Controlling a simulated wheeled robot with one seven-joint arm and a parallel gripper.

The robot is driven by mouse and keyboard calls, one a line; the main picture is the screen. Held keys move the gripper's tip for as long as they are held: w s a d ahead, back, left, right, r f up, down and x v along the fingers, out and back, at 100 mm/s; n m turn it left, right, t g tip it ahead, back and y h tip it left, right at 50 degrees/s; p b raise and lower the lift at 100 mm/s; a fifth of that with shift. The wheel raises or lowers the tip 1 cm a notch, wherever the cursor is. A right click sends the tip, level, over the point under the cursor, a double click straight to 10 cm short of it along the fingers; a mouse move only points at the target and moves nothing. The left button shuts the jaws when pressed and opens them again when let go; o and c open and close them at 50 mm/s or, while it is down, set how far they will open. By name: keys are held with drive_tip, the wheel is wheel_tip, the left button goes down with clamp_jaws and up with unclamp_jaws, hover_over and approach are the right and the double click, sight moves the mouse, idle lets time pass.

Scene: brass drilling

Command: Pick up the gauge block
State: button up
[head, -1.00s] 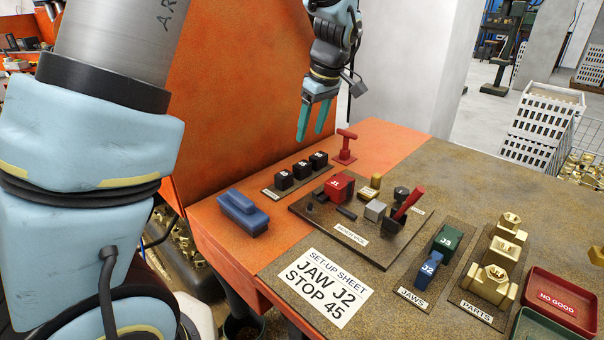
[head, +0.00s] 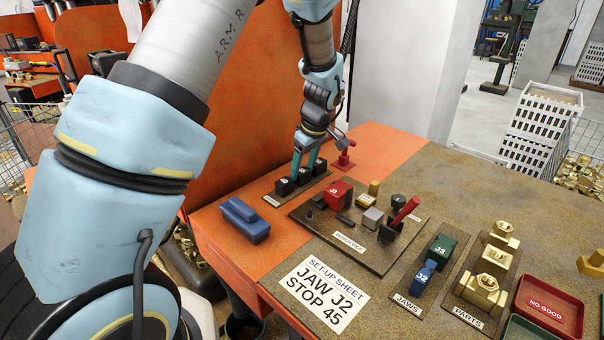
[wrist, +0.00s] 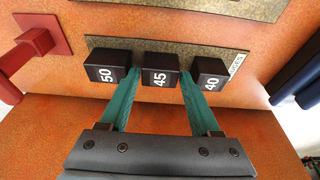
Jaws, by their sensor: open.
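Three black gauge blocks stand in a row on a label plate (wrist: 215,52) on the orange bench top. In the wrist view they read 50 (wrist: 108,70), 45 (wrist: 160,72) and 40 (wrist: 209,74). My gripper (head: 304,166) is open over the row, pointing down. In the wrist view its teal fingers lie on either side of the 45 block, one toward 50 and one toward 40. I cannot tell whether they touch it. The set-up sheet (head: 325,291) reads "JAW J2 STOP 45".
A red T-handled thing (head: 345,155) stands just behind the row. A blue object (head: 245,221) lies at the front left. The bench vise plate (head: 365,255) with a red J1 jaw (head: 338,194) is to the right. An orange upright panel (head: 215,110) rises behind on the left.

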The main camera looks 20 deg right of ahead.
clamp_jaws()
idle(0.5)
